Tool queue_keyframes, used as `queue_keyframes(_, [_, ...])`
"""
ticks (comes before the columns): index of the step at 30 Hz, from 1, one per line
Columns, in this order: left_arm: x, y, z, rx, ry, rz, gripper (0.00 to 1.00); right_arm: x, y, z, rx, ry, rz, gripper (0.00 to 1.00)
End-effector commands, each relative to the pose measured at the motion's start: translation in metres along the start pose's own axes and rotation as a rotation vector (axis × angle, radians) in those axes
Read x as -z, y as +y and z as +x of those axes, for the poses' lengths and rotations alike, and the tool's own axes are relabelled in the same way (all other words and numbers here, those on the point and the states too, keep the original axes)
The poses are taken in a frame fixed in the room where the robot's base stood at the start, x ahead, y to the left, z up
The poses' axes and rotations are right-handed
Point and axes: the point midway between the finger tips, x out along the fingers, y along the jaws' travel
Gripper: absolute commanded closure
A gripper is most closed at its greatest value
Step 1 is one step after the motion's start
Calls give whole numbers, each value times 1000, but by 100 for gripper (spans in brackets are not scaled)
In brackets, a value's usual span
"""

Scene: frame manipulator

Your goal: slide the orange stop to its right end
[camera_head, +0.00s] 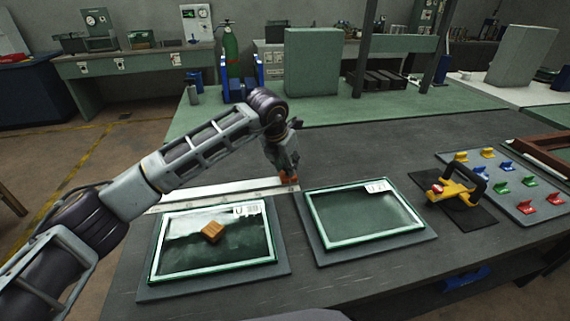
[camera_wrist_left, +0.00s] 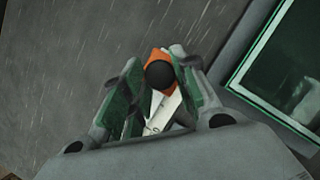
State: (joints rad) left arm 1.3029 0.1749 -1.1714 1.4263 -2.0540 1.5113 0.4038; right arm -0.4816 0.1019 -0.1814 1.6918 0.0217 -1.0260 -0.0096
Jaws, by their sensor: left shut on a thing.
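The orange stop (camera_head: 289,178) sits at the right end of a long pale ruler-like rail (camera_head: 222,190) that lies on the dark table behind the left frame. My left gripper (camera_head: 285,167) points down onto the stop and is shut on it. In the left wrist view the orange stop (camera_wrist_left: 160,66), with a dark round knob, is between the two green-padded fingers (camera_wrist_left: 152,88). A short piece of the rail shows below it. The gripper hides part of the stop. My right gripper is in neither view.
Two green-edged framed panels on grey mats lie in front: the left frame (camera_head: 162,262) with a wooden block (camera_head: 213,231) on it, the right frame (camera_head: 362,217) empty. A yellow clamp-like tool (camera_head: 455,191) and a tray (camera_head: 518,212) of coloured clips stand at the right.

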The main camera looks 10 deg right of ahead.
Motion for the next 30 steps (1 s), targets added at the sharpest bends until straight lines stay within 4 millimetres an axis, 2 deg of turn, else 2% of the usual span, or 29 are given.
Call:
queue_keyframes(2, [-4, -3, -3, 5, -14, 2, 100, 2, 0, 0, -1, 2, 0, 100])
queue_keyframes(3, [-4, -3, -3, 5, -15, 2, 66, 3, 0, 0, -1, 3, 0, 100])
queue_keyframes(7, [-3, -3, -2, 4, -12, 2, 50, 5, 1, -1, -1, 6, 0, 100])
queue_keyframes(14, [-2, -2, -1, 3, -7, 1, 50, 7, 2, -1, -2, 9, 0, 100])
queue_keyframes(17, [-2, -2, -2, 3, -7, 1, 50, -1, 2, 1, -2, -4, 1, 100])
queue_keyframes(20, [-2, -1, -4, 3, -7, 1, 50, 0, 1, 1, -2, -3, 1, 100])
queue_keyframes(26, [-2, 0, -17, 1, -7, 1, 50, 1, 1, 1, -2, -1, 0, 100])
queue_keyframes(30, [-2, -1, -34, 2, -8, 2, 50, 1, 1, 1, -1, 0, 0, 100])
